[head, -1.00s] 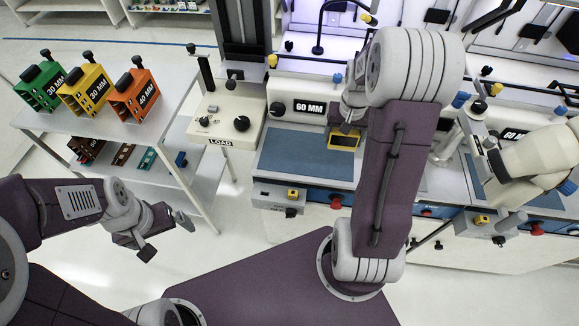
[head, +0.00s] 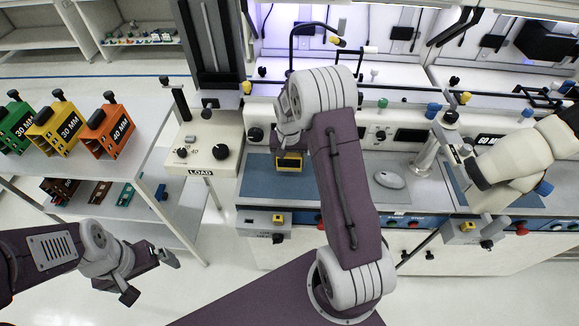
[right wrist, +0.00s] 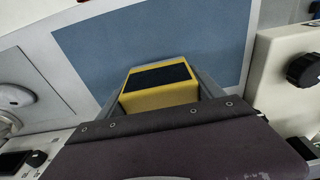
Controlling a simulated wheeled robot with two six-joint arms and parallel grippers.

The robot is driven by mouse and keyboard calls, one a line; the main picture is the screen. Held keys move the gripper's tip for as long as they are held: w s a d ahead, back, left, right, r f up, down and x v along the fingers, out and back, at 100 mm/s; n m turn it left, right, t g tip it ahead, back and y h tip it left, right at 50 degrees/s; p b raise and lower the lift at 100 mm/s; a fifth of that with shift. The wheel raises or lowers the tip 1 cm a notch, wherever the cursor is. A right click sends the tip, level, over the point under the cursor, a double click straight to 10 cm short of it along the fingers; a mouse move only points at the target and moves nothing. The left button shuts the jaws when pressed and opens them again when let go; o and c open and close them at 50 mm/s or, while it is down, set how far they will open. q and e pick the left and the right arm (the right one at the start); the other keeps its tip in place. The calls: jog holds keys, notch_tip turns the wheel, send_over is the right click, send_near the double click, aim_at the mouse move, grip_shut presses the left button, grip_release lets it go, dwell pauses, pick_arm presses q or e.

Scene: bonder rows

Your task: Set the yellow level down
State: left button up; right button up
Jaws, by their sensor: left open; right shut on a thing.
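The yellow level (head: 289,162) is a small yellow block with a dark top panel. In the head view it is at the upper edge of the blue mat (head: 258,180), partly hidden by my right arm. It also shows in the right wrist view (right wrist: 160,97), over the blue mat (right wrist: 150,45). My right gripper (head: 288,148) is shut on it; I cannot tell whether the level touches the mat. My left gripper (head: 160,262) is open and empty, over the floor in front of the shelf cart.
A white LOAD box (head: 202,150) stands left of the mat. A computer mouse (head: 389,180) lies to the right. Green, yellow and orange labelled blocks (head: 108,130) stand on the cart (head: 100,165). A cream robot arm (head: 515,158) is at the right workstation.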

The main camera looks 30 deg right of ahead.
aim_at(290, 168)
notch_tip(290, 168, down, 3)
jog(key=shift+s+f, duration=0.1)
jog(key=shift+f, duration=0.45)
jog(key=shift+f, duration=0.1)
jog(key=o, duration=1.5)
